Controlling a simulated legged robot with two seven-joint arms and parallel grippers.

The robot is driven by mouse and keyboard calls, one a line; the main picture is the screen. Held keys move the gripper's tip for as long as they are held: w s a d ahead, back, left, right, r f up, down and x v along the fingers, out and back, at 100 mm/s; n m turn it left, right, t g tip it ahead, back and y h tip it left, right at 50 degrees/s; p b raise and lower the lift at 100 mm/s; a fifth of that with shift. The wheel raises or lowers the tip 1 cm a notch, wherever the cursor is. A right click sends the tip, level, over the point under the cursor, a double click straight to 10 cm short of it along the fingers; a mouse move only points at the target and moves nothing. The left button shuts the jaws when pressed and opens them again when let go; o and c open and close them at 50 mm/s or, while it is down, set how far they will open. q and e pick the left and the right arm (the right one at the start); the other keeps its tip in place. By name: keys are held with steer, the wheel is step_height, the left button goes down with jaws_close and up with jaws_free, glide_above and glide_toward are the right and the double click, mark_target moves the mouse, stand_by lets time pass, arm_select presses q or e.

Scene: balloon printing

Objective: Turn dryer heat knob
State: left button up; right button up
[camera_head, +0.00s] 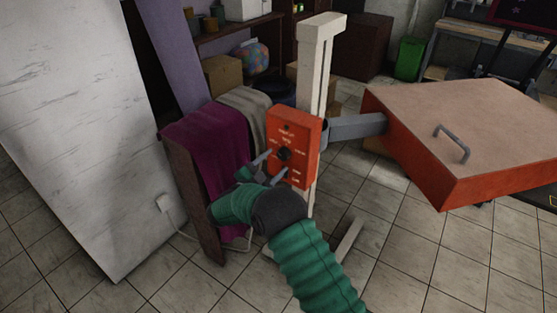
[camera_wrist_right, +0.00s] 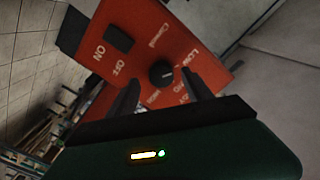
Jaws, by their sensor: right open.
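The dryer's red control box (camera_head: 298,130) is fixed to a pale upright post in the head view. A round black heat knob (camera_head: 284,154) sits on its front face. The knob also shows in the right wrist view (camera_wrist_right: 162,73), with printed labels around it and a black on/off switch (camera_wrist_right: 118,38) beside it. My right gripper (camera_head: 264,166) is open in front of the box. In the right wrist view its two dark fingers (camera_wrist_right: 160,86) point at the panel, one to each side of the knob; I cannot tell whether they touch it. My left gripper is not in view.
The dryer's large red hood (camera_head: 465,130) with a grey handle juts out to the right of the post. A rack with purple cloth (camera_head: 207,150) and a beige cloth (camera_head: 245,112) stands left of the box. A white panel (camera_head: 80,110) is at the far left. Tiled floor is open in front.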

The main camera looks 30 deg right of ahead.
steer(key=b+v, duration=0.1)
steer(key=v, duration=1.2)
steer(key=shift+a, duration=0.4)
steer(key=shift+d, duration=0.1)
